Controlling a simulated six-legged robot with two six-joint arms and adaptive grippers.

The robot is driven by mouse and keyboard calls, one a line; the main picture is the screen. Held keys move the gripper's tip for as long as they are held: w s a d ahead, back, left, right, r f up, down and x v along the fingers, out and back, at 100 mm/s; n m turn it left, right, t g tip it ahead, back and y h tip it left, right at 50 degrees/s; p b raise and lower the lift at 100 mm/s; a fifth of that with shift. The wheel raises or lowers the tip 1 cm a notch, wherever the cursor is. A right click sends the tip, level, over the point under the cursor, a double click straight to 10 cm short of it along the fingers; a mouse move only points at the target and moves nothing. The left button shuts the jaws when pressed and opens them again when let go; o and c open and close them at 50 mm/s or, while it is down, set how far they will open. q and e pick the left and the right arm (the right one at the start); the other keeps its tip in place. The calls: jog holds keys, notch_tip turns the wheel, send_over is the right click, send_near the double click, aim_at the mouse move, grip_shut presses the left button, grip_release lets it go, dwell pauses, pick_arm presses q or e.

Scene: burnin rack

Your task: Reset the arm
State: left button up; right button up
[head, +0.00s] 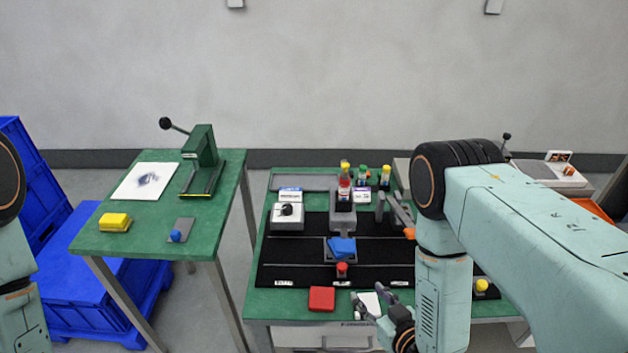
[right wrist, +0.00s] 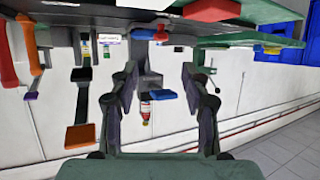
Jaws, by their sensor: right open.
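My right arm comes in from the right in the head view and bends down over the right side of the green bench (head: 257,306).
A black mat (head: 285,262) bears a blue block (head: 341,248) and a red button (head: 342,268). A red block (head: 321,298) lies in front. Left stands a green table (head: 95,240) with a lever press (head: 203,150) and yellow block (head: 115,222). Blue crates (head: 95,300) stand below.

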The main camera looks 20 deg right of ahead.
jog(key=s+f+m+g+h+b, duration=0.1)
jog(key=s+f+g+b, duration=1.2)
jog(key=s+f+b, duration=0.7)
jog(key=s+f, duration=0.1)
jog(key=s, duration=0.3)
jog(key=shift+a+m, duration=0.3)
jog(key=shift+a, duration=0.1)
